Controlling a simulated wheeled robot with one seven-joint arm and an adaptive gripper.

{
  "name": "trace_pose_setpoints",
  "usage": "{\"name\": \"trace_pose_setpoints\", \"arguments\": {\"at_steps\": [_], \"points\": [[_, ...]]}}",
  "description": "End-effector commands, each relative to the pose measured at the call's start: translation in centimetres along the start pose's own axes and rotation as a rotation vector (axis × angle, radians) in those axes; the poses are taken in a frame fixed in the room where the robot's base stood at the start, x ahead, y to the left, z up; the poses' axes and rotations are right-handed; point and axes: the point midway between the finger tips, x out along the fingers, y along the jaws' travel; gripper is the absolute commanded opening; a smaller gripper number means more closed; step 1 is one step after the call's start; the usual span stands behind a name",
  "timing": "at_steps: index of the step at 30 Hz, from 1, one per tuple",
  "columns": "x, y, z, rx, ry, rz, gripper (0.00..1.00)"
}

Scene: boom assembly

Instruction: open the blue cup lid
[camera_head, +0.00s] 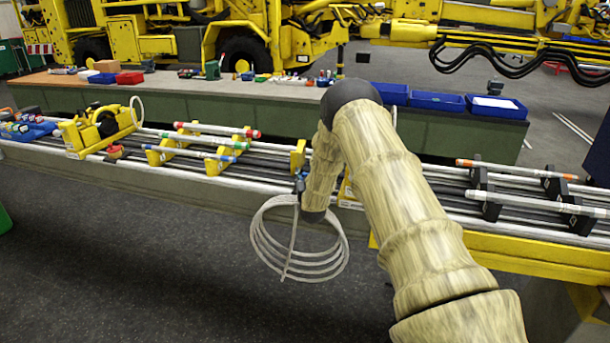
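I cannot make out a blue cup lid for certain. A small dark blue piece (299,184) shows at the left edge of my forearm, at the top of a coil of pale tubing (300,245). It is too small to tell what it is. My arm comes up from the bottom right, bends at a black elbow and points down in front of the rail bench. My gripper cannot be seen; my own arm hides that area. The coil hangs just left of and below the forearm end, in front of the bench side.
A long rail bench (150,196) carries several rods, yellow clamps (168,150) and black holders (480,190). A green bench behind it holds blue bins (438,101), a red box (130,78) and small parts. Yellow machinery (290,35) stands behind. The dark floor (150,280) at front left is clear.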

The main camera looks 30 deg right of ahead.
Motion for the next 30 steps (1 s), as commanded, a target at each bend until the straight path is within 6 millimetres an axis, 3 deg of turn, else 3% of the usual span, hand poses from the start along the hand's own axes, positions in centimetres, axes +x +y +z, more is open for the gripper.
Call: {"name": "trace_pose_setpoints", "arguments": {"at_steps": [10, 17, 30], "points": [[0.27, 0.0, 0.07, 0.0, -0.001, 0.0, 0.39], [0.26, 0.01, 0.06, 0.0, -0.001, 0.0, 0.0], [0.41, 0.13, -0.36, 0.015, -0.035, 0.001, 0.0]]}}
